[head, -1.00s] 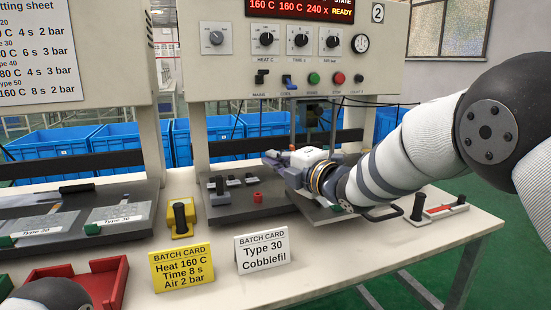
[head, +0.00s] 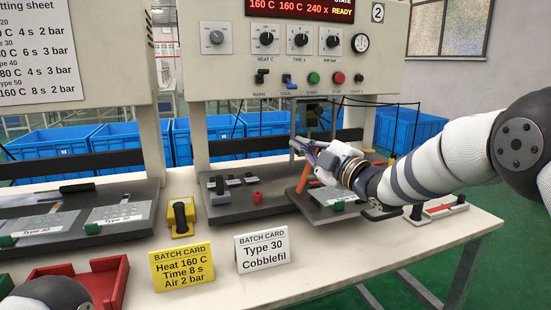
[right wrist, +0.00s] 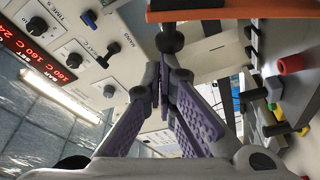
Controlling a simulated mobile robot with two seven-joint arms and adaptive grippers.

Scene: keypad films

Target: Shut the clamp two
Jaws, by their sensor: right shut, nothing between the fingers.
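Machine two's dark bed (head: 245,208) stands on the bench under the panel marked 2. An orange bar (head: 304,175) slopes up from a grey plate (head: 325,193) at the bed's right end; it looks like part of clamp two, though my gripper hides much there. My right gripper (head: 312,148) is shut and empty, just above and beside the bar. In the right wrist view, the closed fingertips (right wrist: 161,88) are near a black knob (right wrist: 169,40), and the orange bar (right wrist: 235,13) crosses the top edge. Contact cannot be told. My left gripper is out of view.
A yellow block with a black handle (head: 180,221), two batch cards (head: 182,268) (head: 262,250) and a red tray (head: 112,285) stand to the left. A grey upright (head: 292,125) rises behind the bed. A red-and-white device (head: 444,208) sits at the right.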

